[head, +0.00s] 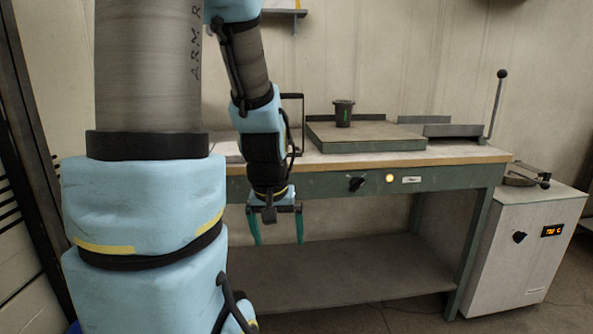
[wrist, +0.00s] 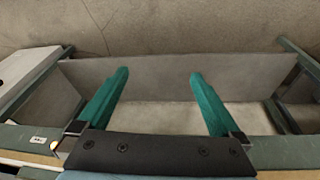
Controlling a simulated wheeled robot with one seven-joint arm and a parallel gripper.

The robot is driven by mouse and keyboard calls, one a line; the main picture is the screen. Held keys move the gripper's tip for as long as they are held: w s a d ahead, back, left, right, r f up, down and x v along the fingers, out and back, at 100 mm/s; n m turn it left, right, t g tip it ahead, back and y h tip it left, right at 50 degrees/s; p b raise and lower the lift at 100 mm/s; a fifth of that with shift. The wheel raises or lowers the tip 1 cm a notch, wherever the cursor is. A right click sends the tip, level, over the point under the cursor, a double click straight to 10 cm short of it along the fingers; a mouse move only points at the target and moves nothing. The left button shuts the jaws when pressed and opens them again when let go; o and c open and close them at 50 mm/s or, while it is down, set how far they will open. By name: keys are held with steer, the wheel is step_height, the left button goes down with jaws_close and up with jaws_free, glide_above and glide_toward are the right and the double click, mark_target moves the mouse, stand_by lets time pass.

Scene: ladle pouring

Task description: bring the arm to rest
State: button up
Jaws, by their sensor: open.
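My gripper (head: 276,230) hangs pointing down in front of the workbench, below the level of its top. Its two green fingers are wide apart with nothing between them. In the wrist view my gripper (wrist: 158,95) also shows open and empty, with the bench's grey lower shelf (wrist: 170,65) and the floor (wrist: 200,22) beyond the fingers. My arm hangs down beside my column in the head view and hides part of the bench's left side. I see no ladle in either view.
The workbench (head: 450,154) carries a raised plate (head: 365,138) with a dark cup (head: 343,113) standing on it. A white cabinet (head: 525,240) with a lit display and a metal fixture on top stands at the right. Open floor shows at the front right.

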steer(key=s+a+r+p, duration=0.1)
steer(key=s+r+p, duration=0.1)
steer(key=r+p, duration=0.4)
steer(key=s+a+r+g+p, duration=0.1)
steer(key=s+a+r+p, duration=0.1)
steer(key=r+p, duration=0.5)
steer(key=shift+r+m+y, duration=0.25)
steer(key=shift+m+y, duration=0.05)
